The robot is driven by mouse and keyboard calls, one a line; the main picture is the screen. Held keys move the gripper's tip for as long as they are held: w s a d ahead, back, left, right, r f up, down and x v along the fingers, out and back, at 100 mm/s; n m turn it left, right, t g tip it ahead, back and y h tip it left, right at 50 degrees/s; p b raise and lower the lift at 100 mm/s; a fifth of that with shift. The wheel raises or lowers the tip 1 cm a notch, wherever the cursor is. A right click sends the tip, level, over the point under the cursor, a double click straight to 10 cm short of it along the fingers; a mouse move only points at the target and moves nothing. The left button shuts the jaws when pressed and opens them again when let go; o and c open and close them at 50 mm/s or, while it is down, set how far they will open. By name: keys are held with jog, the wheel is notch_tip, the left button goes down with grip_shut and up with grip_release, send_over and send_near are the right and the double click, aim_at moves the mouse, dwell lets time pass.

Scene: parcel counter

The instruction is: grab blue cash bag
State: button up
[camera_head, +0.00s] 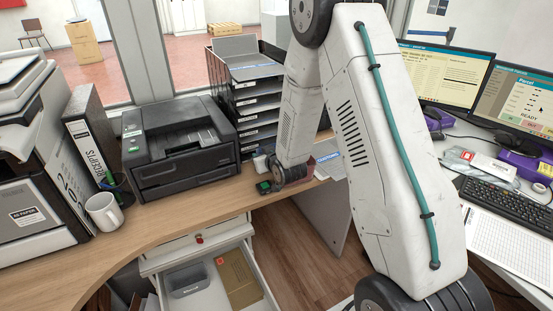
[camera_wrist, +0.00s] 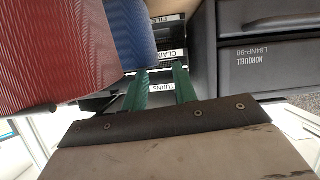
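In the wrist view, a blue ribbed thing (camera_wrist: 131,32), likely the blue cash bag, stands at the upper left. A red ribbed thing (camera_wrist: 55,50) is in front of it at the left and covers part of it. My gripper (camera_wrist: 163,80) has two green fingers held apart, with nothing between them. The blue thing is beyond and left of the fingers, and I see no contact. In the head view my arm hides most of that spot, so I cannot make out the blue bag there.
A black tray stack (camera_head: 255,100) stands behind my arm, beside a black printer (camera_head: 178,145). A white mug (camera_head: 104,211) and a binder (camera_head: 92,135) are further left. An open drawer (camera_head: 262,295) is below the counter edge. A keyboard (camera_head: 510,205) lies at the right.

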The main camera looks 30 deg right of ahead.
jog(key=x, duration=0.4)
jog(key=shift+w+d+f, duration=0.1)
grip_shut()
